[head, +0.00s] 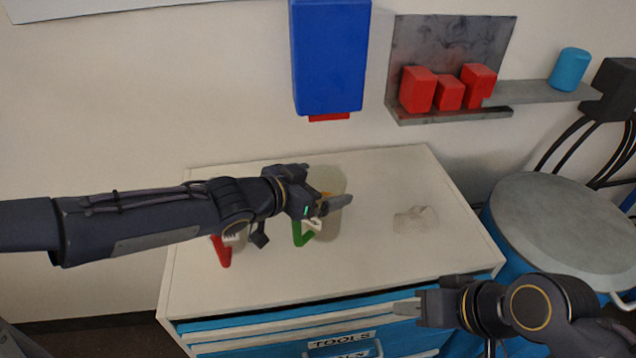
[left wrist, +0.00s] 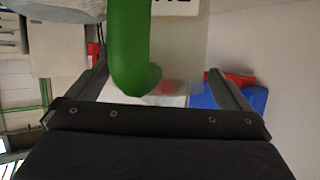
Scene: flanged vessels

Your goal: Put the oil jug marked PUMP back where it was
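My left gripper (head: 332,203) is over the left part of the cabinet top, above a pale jug with a green handle (head: 304,235). In the left wrist view the green handle (left wrist: 130,50) stands between two widely parted fingers, apart from them. Behind it is the translucent jug body (left wrist: 180,55). The top edge cuts its white label (left wrist: 172,5), so I cannot read the mark. A red handle (head: 222,251) with a small white label shows left of the green one, partly under my arm. My right gripper (head: 408,307) is in front of the cabinet, apart from the jugs; its finger gap is unclear.
The cabinet top (head: 440,185) has free room on its right, with a faint patch (head: 415,219). A blue box (head: 330,55) hangs on the wall above. A shelf (head: 450,116) with red blocks is at upper right. A large lidded vessel (head: 570,230) stands right.

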